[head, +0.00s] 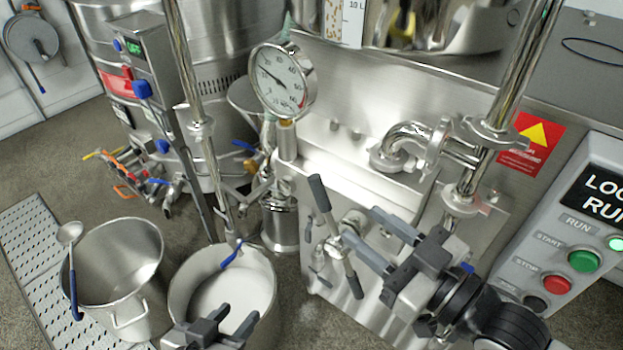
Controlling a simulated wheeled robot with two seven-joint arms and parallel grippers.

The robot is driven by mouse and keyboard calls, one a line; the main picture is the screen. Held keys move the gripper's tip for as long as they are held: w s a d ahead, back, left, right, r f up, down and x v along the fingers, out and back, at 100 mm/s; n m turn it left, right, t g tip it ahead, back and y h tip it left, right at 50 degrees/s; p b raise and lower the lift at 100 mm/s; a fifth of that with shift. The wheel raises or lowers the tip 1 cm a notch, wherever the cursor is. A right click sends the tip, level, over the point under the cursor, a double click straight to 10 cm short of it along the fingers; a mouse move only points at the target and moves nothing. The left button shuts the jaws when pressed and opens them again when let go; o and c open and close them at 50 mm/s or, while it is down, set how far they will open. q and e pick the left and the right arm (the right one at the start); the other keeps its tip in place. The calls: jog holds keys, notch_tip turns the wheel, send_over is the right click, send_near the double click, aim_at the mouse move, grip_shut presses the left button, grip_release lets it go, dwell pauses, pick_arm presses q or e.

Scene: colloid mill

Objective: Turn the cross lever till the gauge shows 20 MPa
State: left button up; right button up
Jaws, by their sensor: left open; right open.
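The cross lever (334,243) is on the front of the steel machine, low centre, with dark grips on its metal spokes. One grip points up-left and one down-right; part of the lever is hidden by my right gripper. My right gripper (361,224) is open, its fingertips at the lever's right side close to the hub; I cannot tell whether they touch it. The round pressure gauge (283,80) stands above on a brass fitting. Its needle points up-left, below the 40 mark; the exact value is too small to read.
The bucket (181,291) holds white material. A control box (570,235) with green and red buttons is at right. Vertical steel pipes (183,60) rise beside the machine.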

aim_at(324, 196)
jog(key=x, duration=1.2)
jog(key=shift+w+a+f, duration=0.1)
jog(key=shift+w+f, duration=0.05)
jog(key=shift+w, duration=0.05)
grip_shut()
